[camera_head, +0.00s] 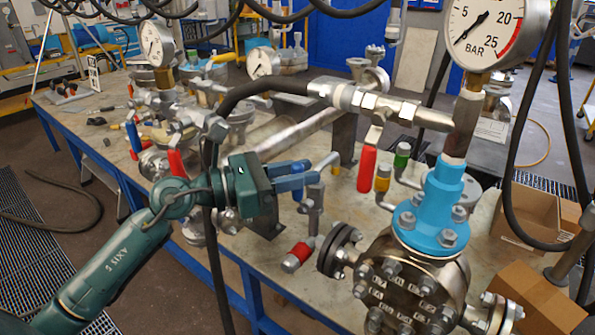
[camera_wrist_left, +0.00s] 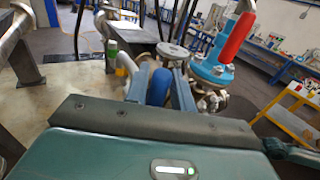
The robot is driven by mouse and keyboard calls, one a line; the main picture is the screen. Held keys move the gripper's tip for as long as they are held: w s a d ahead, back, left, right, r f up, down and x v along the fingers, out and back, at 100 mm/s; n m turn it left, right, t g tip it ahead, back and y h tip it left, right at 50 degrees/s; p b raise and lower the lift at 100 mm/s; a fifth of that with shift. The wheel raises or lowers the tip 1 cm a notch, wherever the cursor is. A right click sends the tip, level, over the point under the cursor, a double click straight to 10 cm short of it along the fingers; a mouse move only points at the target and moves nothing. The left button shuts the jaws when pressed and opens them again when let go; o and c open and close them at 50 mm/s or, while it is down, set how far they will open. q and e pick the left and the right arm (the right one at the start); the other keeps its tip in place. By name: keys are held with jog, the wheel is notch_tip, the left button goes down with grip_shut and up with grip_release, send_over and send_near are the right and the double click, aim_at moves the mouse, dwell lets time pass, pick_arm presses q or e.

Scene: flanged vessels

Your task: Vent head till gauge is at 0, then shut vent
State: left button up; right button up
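The large BAR gauge (camera_head: 487,28) stands above the blue head (camera_head: 432,212) of the front flanged vessel (camera_head: 408,290). Its needle points lower left, near the low end of the scale; the exact reading is hard to tell. My left gripper (camera_head: 300,175) has its fingers around a blue valve handle, which shows between them in the left wrist view (camera_wrist_left: 160,87). The fingers look closed on it. This handle's grey lever (camera_head: 328,161) runs to a valve (camera_head: 314,205) left of the head. I cannot tell which valve is the vent. My right gripper is not in view.
Red (camera_head: 367,168), yellow (camera_head: 382,178) and green (camera_head: 402,155) handles crowd the pipework behind the head. A red-handled valve (camera_head: 298,257) lies low in front. Black hoses hang across the view. More vessels stand on the table's left; cardboard boxes (camera_head: 530,300) are at the right.

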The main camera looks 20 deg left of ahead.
pick_arm(q)
grip_shut()
jog(key=shift+a, duration=0.1)
